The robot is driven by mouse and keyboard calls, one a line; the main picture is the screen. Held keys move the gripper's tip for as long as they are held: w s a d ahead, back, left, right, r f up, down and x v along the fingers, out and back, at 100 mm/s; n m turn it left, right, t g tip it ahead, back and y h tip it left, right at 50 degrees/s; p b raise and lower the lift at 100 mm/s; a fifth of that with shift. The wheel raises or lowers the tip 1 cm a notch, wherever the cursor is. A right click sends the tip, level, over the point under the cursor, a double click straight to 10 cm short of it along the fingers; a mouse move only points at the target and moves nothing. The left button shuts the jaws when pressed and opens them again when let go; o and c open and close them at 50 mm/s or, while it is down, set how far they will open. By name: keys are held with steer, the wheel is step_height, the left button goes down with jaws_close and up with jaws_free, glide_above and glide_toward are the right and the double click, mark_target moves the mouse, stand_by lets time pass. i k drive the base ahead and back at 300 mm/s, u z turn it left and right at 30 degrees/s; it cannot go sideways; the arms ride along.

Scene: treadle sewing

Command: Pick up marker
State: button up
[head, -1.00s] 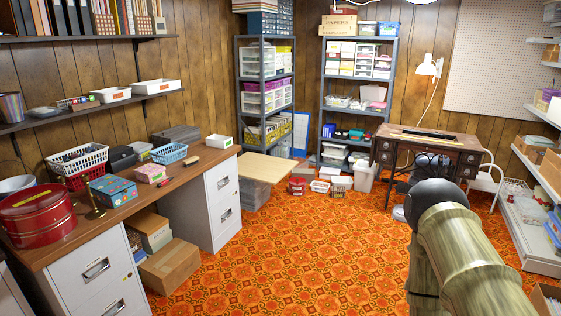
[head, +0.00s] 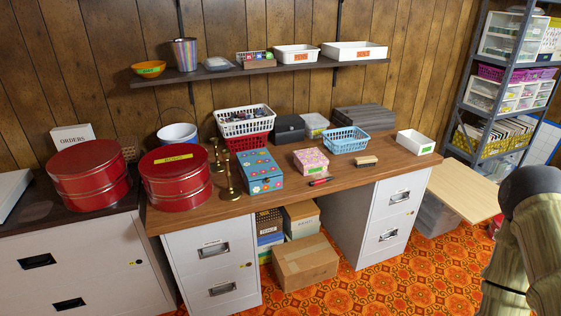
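A small dark marker with a reddish part (head: 320,182) lies on the wooden desk (head: 388,179), near its front edge. It is in front of a pink patterned box (head: 311,161) and to the left of a small tan-and-dark brush-like item (head: 365,162). My arm shows at the right edge of the head view, well to the right of the desk. My gripper is not in view.
A blue flowered box (head: 262,171), brass candlesticks (head: 228,181) and red tins (head: 176,180) stand left of the marker. A blue basket (head: 345,140) is behind it. Patterned carpet (head: 408,270) in front of the desk is clear.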

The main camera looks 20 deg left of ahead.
mark_target(323, 180)
steer(key=u, duration=0.2)
steer(key=i, duration=0.45)
steer(key=z, duration=1.65)
steer(key=i, duration=1.9)
steer(key=u, duration=3.45)
